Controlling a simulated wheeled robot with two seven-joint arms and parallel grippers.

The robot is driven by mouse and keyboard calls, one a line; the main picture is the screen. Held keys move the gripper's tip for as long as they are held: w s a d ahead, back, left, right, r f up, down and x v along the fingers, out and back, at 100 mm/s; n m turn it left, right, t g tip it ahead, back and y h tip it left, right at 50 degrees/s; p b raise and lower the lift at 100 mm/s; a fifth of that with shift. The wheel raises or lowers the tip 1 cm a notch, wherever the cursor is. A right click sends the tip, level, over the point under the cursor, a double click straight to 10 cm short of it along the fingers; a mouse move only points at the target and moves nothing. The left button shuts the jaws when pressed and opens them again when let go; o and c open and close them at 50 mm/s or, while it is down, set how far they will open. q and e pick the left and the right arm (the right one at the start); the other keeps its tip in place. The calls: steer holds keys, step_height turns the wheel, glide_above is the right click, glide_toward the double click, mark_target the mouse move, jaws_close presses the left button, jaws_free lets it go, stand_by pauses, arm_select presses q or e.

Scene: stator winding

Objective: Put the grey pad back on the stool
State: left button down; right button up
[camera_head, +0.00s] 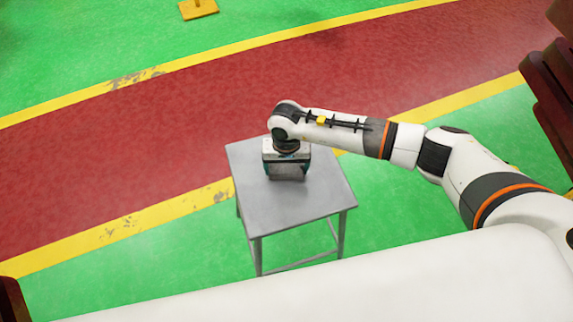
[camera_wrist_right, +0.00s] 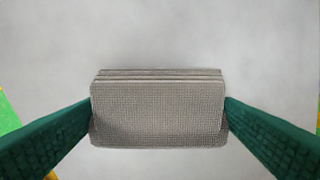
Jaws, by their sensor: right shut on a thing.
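The grey pad (camera_wrist_right: 158,115) is a ribbed or layered block with a woven-looking face, seen in the right wrist view. My right gripper (camera_wrist_right: 158,120) has its two green fingers pressed against the pad's left and right sides, shut on it. In the head view my right gripper (camera_head: 287,172) points down over the grey metal stool (camera_head: 290,210), near the back middle of its top. The pad is mostly hidden under the gripper there. I cannot tell whether the pad touches the stool top or is just above it. My left gripper is not in view.
The stool top is otherwise bare, with free room in front and to the right. The floor is green with a red lane (camera_head: 150,130) edged in yellow. A yellow object (camera_head: 198,9) stands at the top. Dark red stacked shapes (camera_head: 550,90) are at the right edge.

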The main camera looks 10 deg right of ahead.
mark_target(286, 168)
steer(key=shift+f+b, duration=0.2)
steer(key=shift+b, duration=0.1)
steer(key=o, duration=0.8)
steer(key=shift+r, duration=0.1)
steer(key=shift+c, duration=0.2)
steer(key=shift+r+p, duration=0.25)
steer(key=shift+p, duration=0.15)
step_height(286, 168, up, 12)
steer(key=b, duration=0.1)
steer(key=shift+f, duration=0.1)
